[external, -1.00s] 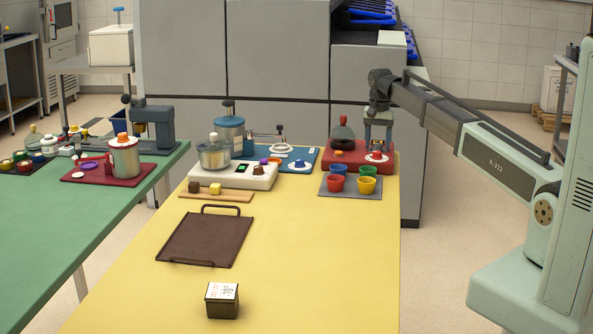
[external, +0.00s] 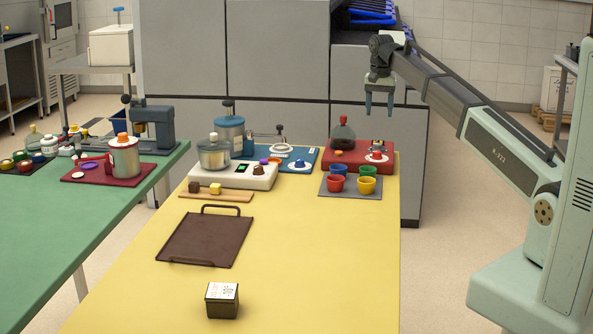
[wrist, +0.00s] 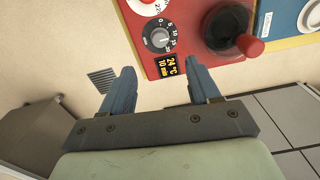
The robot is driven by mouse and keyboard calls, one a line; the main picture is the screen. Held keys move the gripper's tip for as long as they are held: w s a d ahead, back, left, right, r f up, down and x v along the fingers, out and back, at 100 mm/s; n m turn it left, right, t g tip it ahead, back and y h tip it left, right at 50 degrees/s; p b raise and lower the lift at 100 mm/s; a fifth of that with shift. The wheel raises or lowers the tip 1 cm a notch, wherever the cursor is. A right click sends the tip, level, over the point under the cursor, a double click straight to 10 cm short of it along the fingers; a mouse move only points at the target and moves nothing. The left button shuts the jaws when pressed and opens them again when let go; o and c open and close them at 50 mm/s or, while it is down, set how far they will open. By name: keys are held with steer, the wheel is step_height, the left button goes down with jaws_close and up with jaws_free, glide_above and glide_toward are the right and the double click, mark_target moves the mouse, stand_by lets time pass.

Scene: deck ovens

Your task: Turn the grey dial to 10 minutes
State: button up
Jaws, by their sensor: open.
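The grey dial (wrist: 158,39) sits on the front of a red unit (wrist: 178,20) in the wrist view, with a black scale ring and white numbers around it. An amber display (wrist: 171,67) beside it appears to read 10 min and 24 °C. In the external view the red unit (external: 338,158) stands at the far right of the yellow table; the dial is too small there to read. My gripper (external: 380,112) is open and empty, raised above the unit and apart from it. Its two blue fingers also show in the wrist view (wrist: 163,80), clear of the dial.
A white dial with a red knob (external: 376,156) is on the same unit. A dark flask-like vessel (external: 341,134) stands on the unit's left. Coloured cups (external: 336,184) sit on a grey mat in front. Grey oven fronts (external: 365,120) rise behind.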

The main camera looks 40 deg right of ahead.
steer(key=shift+r, duration=1.45)
steer(key=shift+f, duration=0.1)
